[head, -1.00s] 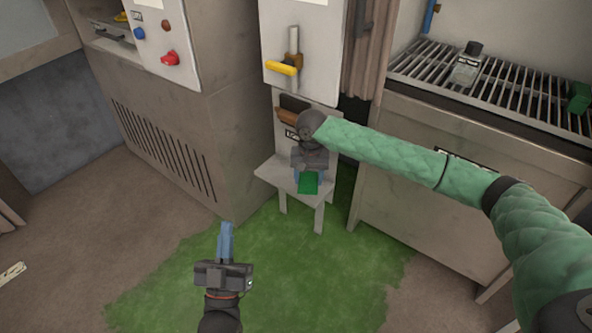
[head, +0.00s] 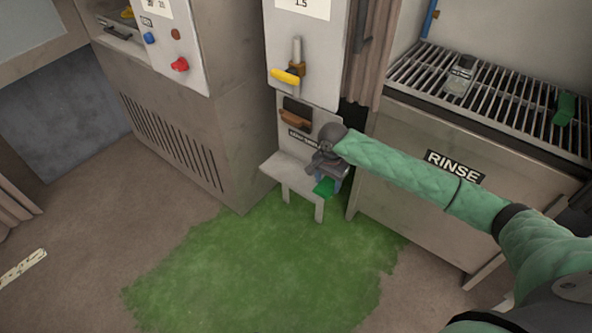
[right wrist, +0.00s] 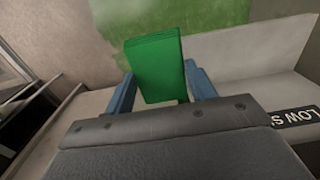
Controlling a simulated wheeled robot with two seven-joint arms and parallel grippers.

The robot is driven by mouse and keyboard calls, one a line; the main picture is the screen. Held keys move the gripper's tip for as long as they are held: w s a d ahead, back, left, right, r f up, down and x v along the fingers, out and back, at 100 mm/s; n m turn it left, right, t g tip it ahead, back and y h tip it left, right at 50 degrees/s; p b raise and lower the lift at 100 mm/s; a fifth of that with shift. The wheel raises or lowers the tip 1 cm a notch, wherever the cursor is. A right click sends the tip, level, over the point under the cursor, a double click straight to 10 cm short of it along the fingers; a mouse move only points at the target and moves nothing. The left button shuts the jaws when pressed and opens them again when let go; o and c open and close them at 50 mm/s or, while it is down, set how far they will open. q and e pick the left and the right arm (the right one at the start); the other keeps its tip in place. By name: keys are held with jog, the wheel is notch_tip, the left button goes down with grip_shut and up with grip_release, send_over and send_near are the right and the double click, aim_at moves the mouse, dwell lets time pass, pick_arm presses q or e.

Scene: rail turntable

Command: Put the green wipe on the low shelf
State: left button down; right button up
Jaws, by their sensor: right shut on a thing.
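The green wipe (head: 323,187) is a small green block between the blue fingers of my right gripper (head: 325,178). The gripper is shut on it, at the front right corner of the low shelf (head: 284,170), a small pale bench. Whether the wipe touches the shelf top I cannot tell. In the right wrist view the wipe (right wrist: 155,68) stands out between both fingers, with the pale shelf and its dark label (right wrist: 298,118) at the right. My left gripper is not in view.
A grey cabinet (head: 180,110) stands left of the shelf. A panel with a yellow handle (head: 287,77) rises behind it. At the right is the RINSE unit (head: 430,140) with a rack, a grey item (head: 459,75) and another green item (head: 565,108). Green floor (head: 250,260) in front is clear.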

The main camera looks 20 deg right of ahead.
jog(key=shift+w+f, duration=0.1)
jog(key=b, duration=0.2)
send_over(314, 184)
notch_tip(314, 184, down, 7)
jog(key=shift+w+d, duration=0.1)
jog(key=shift+d, duration=0.05)
jog(key=shift+f, duration=2)
jog(key=o, duration=1)
jog(key=shift+c, duration=0.2)
